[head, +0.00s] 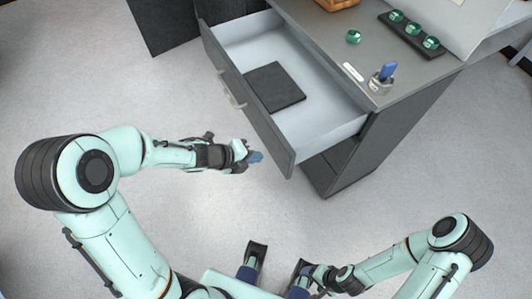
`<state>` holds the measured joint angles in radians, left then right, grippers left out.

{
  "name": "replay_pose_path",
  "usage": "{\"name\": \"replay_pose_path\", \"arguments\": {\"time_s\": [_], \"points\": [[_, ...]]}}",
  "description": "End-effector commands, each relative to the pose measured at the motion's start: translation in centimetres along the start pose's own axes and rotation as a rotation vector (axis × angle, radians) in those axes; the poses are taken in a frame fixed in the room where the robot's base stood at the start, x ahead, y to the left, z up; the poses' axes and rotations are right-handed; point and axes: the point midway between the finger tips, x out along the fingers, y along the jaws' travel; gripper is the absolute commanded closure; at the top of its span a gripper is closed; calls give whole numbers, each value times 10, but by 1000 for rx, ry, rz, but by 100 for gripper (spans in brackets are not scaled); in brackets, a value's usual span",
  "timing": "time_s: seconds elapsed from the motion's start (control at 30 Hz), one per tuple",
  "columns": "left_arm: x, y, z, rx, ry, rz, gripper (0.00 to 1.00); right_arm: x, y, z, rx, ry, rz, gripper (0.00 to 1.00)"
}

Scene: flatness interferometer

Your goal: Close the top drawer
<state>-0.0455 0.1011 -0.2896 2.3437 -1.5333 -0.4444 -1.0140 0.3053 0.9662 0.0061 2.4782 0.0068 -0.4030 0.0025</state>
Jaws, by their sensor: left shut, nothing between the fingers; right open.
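The top drawer (323,120) of the grey cabinet (365,140) is pulled well out toward the left. Its inside is white, and its dark front panel (255,110) carries a pale bar handle (231,90). A flat dark square (274,87) lies on the drawer floor. My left gripper (256,157) is shut and empty, just left of the panel's near end and below the handle in the picture. Whether it touches the panel, I cannot tell. My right gripper (277,262) is open and empty at the bottom of the picture, away from the drawer.
On the cabinet top (405,73) are a dark strip with green round pieces (413,32), a loose green piece (353,36), a blue item in a metal holder (384,74), a white label (353,72) and a wooden object (337,4). The floor (190,220) left of the drawer is clear.

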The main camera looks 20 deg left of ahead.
Motion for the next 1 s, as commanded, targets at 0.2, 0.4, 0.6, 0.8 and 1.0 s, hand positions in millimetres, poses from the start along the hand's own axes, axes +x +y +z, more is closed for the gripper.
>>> {"name": "replay_pose_path", "arguments": {"time_s": [0.2,0.4,0.6,0.8,1.0], "points": [[22,-22,0,1,0,-1,100,0,-1,-1,-1,4,-1,23],[28,-28,0,-1,-1,0,100,0,-1,-1,-1,4,-1,23],[28,-28,0,-2,-1,0,100,0,-1,-1,-1,4,-1,23],[30,-30,0,-1,0,0,100,0,-1,-1,-1,3,-1,23],[49,-48,-1,1,2,0,100,-3,-1,1,-1,-1,-1,23]]}}
